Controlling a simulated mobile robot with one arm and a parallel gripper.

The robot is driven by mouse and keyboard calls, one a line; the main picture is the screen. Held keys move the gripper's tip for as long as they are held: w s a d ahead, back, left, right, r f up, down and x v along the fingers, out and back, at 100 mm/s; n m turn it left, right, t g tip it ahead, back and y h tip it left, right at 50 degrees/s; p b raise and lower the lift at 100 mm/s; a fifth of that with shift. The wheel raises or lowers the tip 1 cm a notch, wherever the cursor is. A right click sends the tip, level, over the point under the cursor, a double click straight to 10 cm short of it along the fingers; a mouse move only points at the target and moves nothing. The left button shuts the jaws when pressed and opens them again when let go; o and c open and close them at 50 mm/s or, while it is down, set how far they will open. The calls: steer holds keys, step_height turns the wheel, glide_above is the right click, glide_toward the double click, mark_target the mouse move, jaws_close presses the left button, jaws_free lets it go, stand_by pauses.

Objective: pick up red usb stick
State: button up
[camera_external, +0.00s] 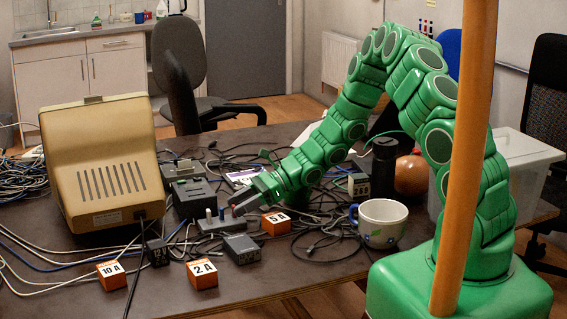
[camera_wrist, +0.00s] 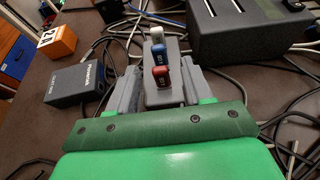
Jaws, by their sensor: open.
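The red usb stick (camera_wrist: 161,79) stands upright in a grey usb hub (camera_wrist: 165,97), nearest to me in a row with a blue stick (camera_wrist: 159,54) and a white stick (camera_wrist: 157,35). My gripper (camera_wrist: 159,84) is open, with one grey finger on each side of the hub and the red stick between them. In the external view my gripper (camera_external: 246,203) reaches in low from the right. The red stick (camera_external: 235,211) shows there as a small spot by the fingertips, and the hub (camera_external: 218,225) is partly visible. I cannot tell whether the fingers touch the stick.
A black box (camera_wrist: 79,83) lies left of my fingers, with an orange block (camera_wrist: 57,42) beyond it. A dark dock (camera_wrist: 250,40) stands close on the right. Loose cables surround the hub. A mug (camera_external: 380,223) stands near my base.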

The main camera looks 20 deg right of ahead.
steer(key=shift+a+f, duration=0.1)
steer(key=shift+a, duration=0.2)
jaws_close()
stand_by(0.4)
